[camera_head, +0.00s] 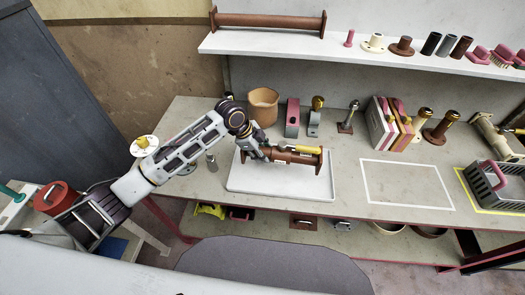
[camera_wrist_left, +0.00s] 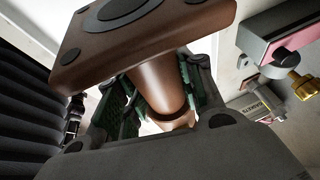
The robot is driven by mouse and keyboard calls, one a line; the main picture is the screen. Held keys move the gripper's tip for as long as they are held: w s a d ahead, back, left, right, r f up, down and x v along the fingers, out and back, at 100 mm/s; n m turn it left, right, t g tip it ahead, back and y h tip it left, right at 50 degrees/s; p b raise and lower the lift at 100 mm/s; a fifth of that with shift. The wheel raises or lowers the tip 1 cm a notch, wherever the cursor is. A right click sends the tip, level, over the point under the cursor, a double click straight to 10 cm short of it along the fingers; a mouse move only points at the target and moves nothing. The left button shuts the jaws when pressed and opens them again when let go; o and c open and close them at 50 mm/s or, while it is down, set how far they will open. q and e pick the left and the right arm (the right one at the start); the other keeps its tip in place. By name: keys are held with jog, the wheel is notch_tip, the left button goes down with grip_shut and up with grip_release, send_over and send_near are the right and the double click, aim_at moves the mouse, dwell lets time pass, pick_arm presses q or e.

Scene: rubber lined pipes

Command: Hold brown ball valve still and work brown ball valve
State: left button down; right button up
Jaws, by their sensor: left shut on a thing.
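The brown ball valve (camera_head: 300,157) lies along the white tray (camera_head: 283,191), with a flange at its right end and a yellow handle (camera_head: 305,149) along its top. My left gripper (camera_head: 262,155) is shut on the valve's left part. In the left wrist view, my left gripper's fingers (camera_wrist_left: 165,90) sit on both sides of the brown pipe body (camera_wrist_left: 157,82), just below a square brown flange (camera_wrist_left: 140,40). The left end of the valve is partly hidden by my gripper in the head view. My right gripper is not in view.
A tan pot (camera_head: 262,106), a pink block (camera_head: 292,118) and several brass-topped fittings stand behind the tray. A white outlined area (camera_head: 407,184) to the right is empty. A grey crate (camera_head: 492,184) stands at the far right. A shelf (camera_head: 360,57) with pipe parts runs above.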

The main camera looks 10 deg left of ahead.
pick_arm(q)
jog(key=shift+f+b, duration=1.2)
jog(key=shift+f, duration=2.3)
dwell(0.4)
